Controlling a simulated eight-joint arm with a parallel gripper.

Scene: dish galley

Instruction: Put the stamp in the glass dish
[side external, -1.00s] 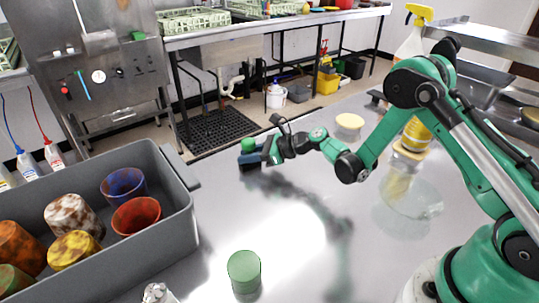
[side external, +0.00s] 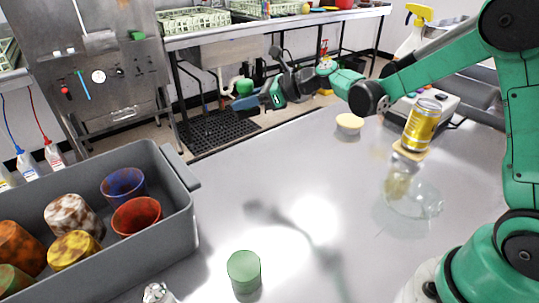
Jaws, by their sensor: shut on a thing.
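The stamp (side external: 245,88), with a round green knob and a dark blue base, is held up in the air, left of the picture's middle. My gripper (side external: 264,95) is shut on it from the right, and the fingers hide part of it. The clear glass dish (side external: 425,203) stands on the steel table at the right, well apart from the stamp. A yellowish patch shows at its left side; I cannot tell whether it is a reflection or something inside.
A gold can (side external: 422,125) stands on a tan block (side external: 410,151) behind the dish. A cream-topped round pot (side external: 349,123) is near the back edge. A grey bin (side external: 180,215) of cups is at left, a green cylinder (side external: 244,268) in front. The table's middle is clear.

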